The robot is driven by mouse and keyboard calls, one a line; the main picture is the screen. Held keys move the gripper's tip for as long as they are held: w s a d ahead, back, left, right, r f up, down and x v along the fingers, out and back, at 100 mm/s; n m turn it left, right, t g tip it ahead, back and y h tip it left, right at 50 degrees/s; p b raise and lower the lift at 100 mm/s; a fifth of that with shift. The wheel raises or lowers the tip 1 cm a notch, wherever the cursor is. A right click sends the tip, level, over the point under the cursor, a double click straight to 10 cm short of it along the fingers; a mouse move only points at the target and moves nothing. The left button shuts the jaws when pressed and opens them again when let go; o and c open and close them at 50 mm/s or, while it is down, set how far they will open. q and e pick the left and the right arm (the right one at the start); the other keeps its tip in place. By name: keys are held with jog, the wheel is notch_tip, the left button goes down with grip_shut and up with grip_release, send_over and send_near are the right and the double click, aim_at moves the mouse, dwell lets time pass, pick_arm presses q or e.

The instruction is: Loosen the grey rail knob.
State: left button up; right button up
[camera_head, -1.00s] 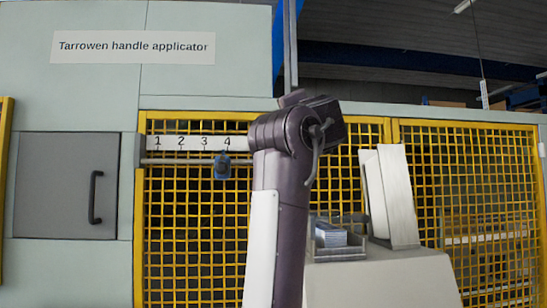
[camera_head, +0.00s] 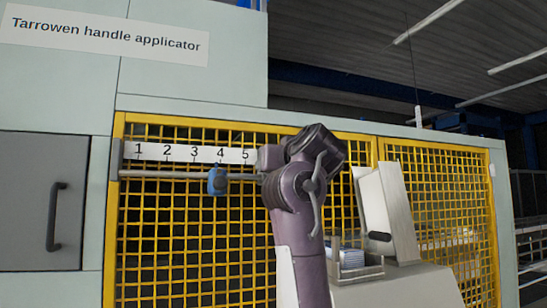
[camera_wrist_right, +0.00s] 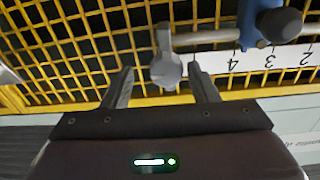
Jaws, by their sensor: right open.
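In the right wrist view, a light grey knob (camera_wrist_right: 166,71) sits at the end of the rail (camera_wrist_right: 205,37), beside a grey end bracket. My right gripper (camera_wrist_right: 161,72) is open, with one finger on each side of this knob in the picture; I see gaps and no clear contact. A blue slider (camera_wrist_right: 262,20) with a dark round knob (camera_wrist_right: 281,25) is on the same rail. In the head view the blue slider (camera_head: 217,180) hangs near mark 4, and my right wrist hides the rail's right end and the grey knob. My left gripper is not in view.
A numbered white scale (camera_head: 190,152) runs above the rail, on a yellow mesh guard (camera_head: 190,240). A grey door with a dark handle (camera_head: 57,217) is at left. A pale console with a tilted panel (camera_head: 388,212) and a small tray (camera_head: 355,262) stands right of my arm.

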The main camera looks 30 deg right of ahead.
jog(key=w, duration=0.3)
jog(key=shift+a+p, duration=0.25)
jog(key=shift+p, duration=0.15)
jog(key=shift+s+d, duration=0.25)
jog(key=shift+c, duration=1.4)
jog(key=shift+a, duration=0.1)
jog(key=c, duration=0.7)
jog(key=shift+m, duration=0.8)
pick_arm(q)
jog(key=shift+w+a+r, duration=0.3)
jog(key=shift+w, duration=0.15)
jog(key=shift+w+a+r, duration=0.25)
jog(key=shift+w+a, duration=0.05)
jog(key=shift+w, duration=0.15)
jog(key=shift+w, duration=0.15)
pick_arm(e)
jog(key=o, duration=1)
